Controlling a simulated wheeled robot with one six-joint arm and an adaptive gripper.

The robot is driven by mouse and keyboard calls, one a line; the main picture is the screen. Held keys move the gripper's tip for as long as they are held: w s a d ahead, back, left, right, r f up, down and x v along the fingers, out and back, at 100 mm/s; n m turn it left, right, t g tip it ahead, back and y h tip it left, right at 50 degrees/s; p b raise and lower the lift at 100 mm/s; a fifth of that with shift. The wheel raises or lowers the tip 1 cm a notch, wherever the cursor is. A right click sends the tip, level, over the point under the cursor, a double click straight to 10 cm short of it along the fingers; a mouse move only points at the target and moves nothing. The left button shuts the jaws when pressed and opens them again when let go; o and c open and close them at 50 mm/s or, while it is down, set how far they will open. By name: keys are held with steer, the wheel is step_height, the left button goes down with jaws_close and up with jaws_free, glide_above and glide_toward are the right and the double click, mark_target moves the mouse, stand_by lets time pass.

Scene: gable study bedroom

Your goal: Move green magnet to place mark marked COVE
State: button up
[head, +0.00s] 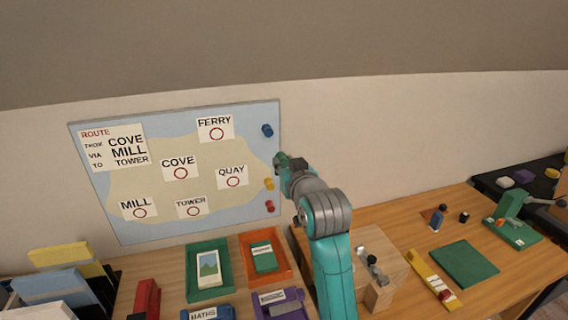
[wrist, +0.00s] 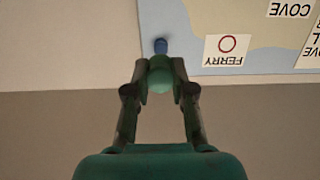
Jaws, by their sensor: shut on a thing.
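My gripper (wrist: 160,80) is shut on the green magnet (wrist: 160,73), which shows between the fingertips in the wrist view. In the head view my gripper (head: 282,161) is at the right edge of the map board (head: 150,225), between the blue and yellow magnets. I cannot tell whether the green magnet touches the board. The COVE place mark (head: 180,173), a red ring on a white card, is near the board's middle, left of my gripper. COVE also appears upside down at the upper right of the wrist view.
A blue magnet (head: 267,130), a yellow magnet (head: 269,184) and a red magnet (head: 270,207) line the board's right edge. FERRY (head: 217,134) and QUAY (head: 233,182) cards lie near COVE. Trays, including an orange tray (head: 283,272), stand on the desk below.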

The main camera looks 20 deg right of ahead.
mark_target(284, 166)
steer(key=shift+s, duration=1.6)
steer(key=shift+a, duration=0.1)
